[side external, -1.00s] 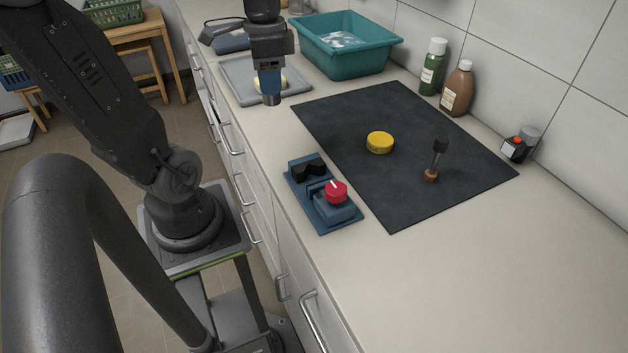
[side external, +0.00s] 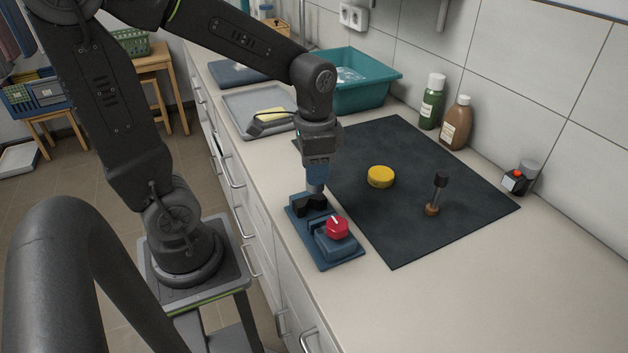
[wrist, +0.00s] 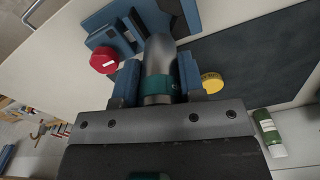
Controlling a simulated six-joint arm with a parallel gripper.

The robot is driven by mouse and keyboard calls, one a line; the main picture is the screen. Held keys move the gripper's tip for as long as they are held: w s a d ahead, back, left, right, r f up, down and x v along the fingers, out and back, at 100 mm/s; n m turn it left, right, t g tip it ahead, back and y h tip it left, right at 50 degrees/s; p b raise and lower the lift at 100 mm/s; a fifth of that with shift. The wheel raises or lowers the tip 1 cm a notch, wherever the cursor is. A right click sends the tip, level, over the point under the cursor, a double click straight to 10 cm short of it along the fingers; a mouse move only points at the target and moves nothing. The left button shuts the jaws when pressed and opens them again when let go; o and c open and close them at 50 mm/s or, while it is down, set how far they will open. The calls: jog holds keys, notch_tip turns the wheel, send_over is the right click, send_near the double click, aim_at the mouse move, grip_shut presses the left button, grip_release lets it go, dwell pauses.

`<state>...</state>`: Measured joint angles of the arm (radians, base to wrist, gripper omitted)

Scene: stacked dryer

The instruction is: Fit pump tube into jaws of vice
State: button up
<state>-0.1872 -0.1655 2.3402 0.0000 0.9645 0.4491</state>
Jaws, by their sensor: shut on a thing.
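The vice (side external: 342,252) is a blue block with black jaws (side external: 308,203) and a red knob (side external: 337,227), near the counter's front edge. The jaws lie at its far end. My gripper (side external: 317,178) points down above them. It is shut on the pump tube, a smooth grey cylinder with a teal band; the tube shows clearly in the wrist view (wrist: 160,56) between my fingers (wrist: 160,88). Its lower end (side external: 316,189) is at or just above the black jaws. I cannot tell whether it is between them or touching them.
A dark mat (side external: 400,235) right of the vice holds a yellow disc (side external: 381,177) and an upright dark-handled tool (side external: 437,195). Behind are a grey tray (side external: 240,105) and a teal tub (side external: 375,90). Bottles (side external: 456,125) stand by the wall. The near right counter is clear.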

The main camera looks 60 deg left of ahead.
jog(key=shift+f, duration=1.8)
jog(key=shift+f, duration=0.2)
jog(key=shift+f, duration=0.35)
jog(key=o, duration=1)
